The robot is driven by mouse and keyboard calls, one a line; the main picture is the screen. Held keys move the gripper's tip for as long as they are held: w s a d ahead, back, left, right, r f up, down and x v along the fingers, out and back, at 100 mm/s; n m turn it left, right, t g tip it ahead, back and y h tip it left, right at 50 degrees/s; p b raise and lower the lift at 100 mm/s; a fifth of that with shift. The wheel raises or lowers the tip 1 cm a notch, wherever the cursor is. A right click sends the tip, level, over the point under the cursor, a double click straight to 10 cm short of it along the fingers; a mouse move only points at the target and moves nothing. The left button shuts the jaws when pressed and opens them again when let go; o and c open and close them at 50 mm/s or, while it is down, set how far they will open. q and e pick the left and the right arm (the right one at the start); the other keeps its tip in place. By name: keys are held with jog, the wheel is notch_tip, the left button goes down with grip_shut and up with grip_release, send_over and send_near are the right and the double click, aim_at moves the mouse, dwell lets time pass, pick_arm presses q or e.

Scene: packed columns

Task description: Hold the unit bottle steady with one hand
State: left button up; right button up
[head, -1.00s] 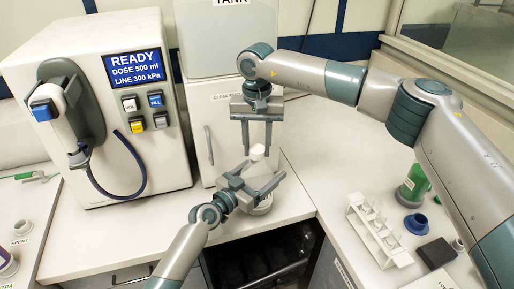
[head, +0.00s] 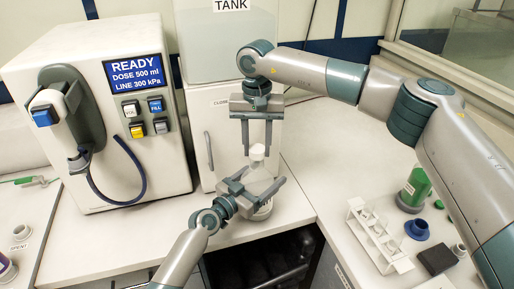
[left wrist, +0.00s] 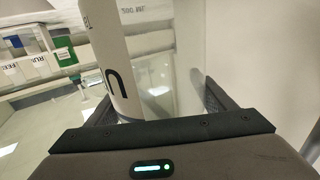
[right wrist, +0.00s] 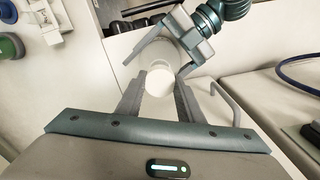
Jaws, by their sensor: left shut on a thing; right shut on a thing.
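The unit bottle (head: 263,212) stands upright on the bench in front of the white cabinet, with a white cap (head: 257,152) on top. My left gripper (head: 264,186) is shut on the bottle's body from the front, below the cap. In the left wrist view the bottle (left wrist: 108,55) shows large dark lettering and rises between the fingers. My right gripper (head: 257,147) comes from above and is shut on the cap. The round white cap (right wrist: 159,82) lies between its fingertips in the right wrist view. The fingers hide part of the bottle.
A dispenser (head: 115,170) reading READY stands at left with a hose. At right are a white tube rack (head: 395,262), a green bottle (head: 414,188), a blue ring-like part (head: 417,228) and a dark block (head: 437,258).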

aim_at(257, 149)
jog(key=shift+r, duration=1.65)
pick_arm(q)
jog(key=o, duration=2.2)
jog(key=shift+c, duration=0.2)
jog(key=shift+s+a, duration=0.1)
pick_arm(e)
jog(key=shift+f, duration=0.1)
notch_tip(257, 149, down, 3)
jog(key=b, duration=0.3)
pick_arm(q)
jog(key=v, duration=1.1)
jog(key=shift+s+a, duration=0.25)
jog(key=shift+a, duration=0.05)
